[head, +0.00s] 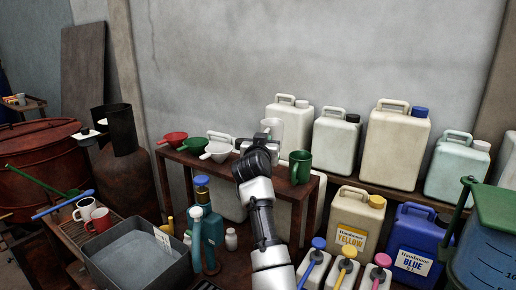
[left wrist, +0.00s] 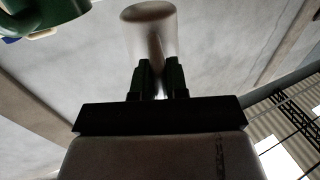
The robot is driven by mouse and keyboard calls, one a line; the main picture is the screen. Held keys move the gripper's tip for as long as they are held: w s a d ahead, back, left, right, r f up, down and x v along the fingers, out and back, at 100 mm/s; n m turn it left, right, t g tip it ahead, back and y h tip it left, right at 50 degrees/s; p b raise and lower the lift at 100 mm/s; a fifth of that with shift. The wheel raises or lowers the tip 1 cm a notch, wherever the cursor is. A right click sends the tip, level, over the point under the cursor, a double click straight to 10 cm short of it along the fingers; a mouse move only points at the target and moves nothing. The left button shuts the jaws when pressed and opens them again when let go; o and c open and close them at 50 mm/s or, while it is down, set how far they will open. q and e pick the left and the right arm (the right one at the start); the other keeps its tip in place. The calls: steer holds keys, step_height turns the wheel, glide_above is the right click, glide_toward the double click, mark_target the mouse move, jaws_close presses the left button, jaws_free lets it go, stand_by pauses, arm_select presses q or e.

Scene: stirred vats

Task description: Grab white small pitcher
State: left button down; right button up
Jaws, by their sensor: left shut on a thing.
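The small white pitcher (head: 272,127) shows behind and above my left gripper (head: 262,141) in the head view, over the wooden shelf table. In the left wrist view, the translucent whitish pitcher (left wrist: 151,35) stands between the two dark fingers of my left gripper (left wrist: 160,72), which are shut on it. The gripper and wrist hide its lower part in the head view. I cannot tell whether it touches the tabletop. My right gripper is in neither view.
On the wooden table (head: 180,157), red (head: 174,139), green (head: 195,145) and white (head: 216,149) funnels sit to the left, and a green pitcher (head: 300,166) close on the right. Large white canisters (head: 395,148) line the wall. A grey basin (head: 137,262) is at lower left.

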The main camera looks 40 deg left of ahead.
arm_select(q)
steer(key=shift+s+d+r, duration=0.1)
steer(key=shift+d+r, duration=0.6)
steer(key=shift+d, duration=0.3)
